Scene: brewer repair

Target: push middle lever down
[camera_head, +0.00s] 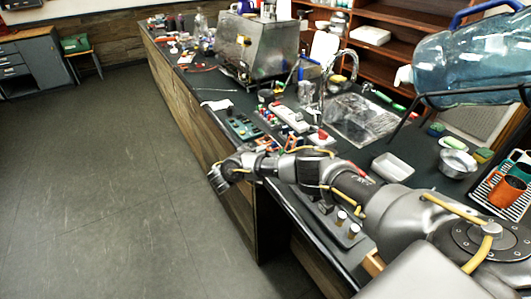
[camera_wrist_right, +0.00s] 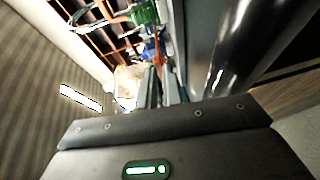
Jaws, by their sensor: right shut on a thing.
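My right gripper (camera_head: 218,178) is at the counter's front edge in the head view, its fingers pointing left and down over the edge. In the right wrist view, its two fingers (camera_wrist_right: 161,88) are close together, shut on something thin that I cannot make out. A boxy metal machine (camera_head: 258,48), possibly the brewer, stands far back on the counter, well apart from the gripper. I cannot pick out the middle lever in either view. My left gripper is not in view.
The dark counter (camera_head: 222,88) holds small electronic boards (camera_head: 243,127), a white power strip (camera_head: 291,118), a faucet (camera_head: 340,62) and a sink (camera_head: 362,120). A large blue water bottle (camera_head: 470,62) lies in a stand at right. The floor (camera_head: 110,170) at left is clear.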

